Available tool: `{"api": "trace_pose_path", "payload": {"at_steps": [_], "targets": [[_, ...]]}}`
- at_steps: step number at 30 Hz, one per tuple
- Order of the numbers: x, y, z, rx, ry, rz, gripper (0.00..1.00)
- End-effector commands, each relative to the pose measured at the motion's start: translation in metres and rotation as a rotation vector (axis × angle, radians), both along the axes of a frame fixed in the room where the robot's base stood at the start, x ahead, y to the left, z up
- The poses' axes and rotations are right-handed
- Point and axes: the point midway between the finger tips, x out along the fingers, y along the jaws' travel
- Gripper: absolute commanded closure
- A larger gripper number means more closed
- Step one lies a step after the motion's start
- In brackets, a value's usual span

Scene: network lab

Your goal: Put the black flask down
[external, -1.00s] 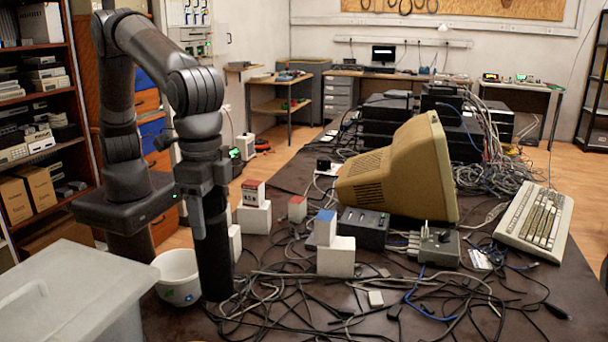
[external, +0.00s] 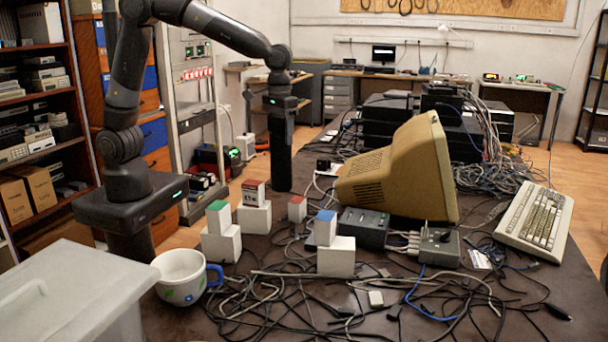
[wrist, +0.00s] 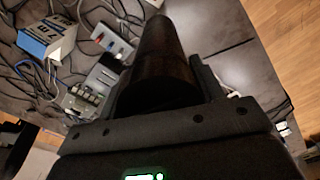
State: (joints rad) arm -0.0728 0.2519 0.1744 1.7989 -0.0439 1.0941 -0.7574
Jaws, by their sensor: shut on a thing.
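The black flask (external: 281,158) is a dark upright cylinder in the external view, at the far left part of the table. My gripper (external: 280,110) is shut on its upper part from above. In the wrist view the flask (wrist: 160,55) lies between the two fingers of my gripper (wrist: 163,88) and points away from the camera. The flask's lower end appears close to the table (external: 420,310), but I cannot tell whether it touches.
Blocks with coloured tops, such as the red-topped one (external: 254,193), stand in front of the flask. A white mug with a blue handle (external: 181,275) stands front left. A beige monitor (external: 400,170) is to the right. Tangled cables cover much of the table.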

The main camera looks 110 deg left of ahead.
Motion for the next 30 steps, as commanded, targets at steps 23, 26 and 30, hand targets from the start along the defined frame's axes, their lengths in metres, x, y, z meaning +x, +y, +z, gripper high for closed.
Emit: {"api": "trace_pose_path", "payload": {"at_steps": [23,26,30], "targets": [[-0.097,0.145,-0.03,-0.003,0.001,0.299,1.0],[-0.099,0.167,-0.044,-0.004,0.001,0.3,1.0],[-0.101,0.194,-0.06,-0.004,0.001,0.298,1.0]]}}
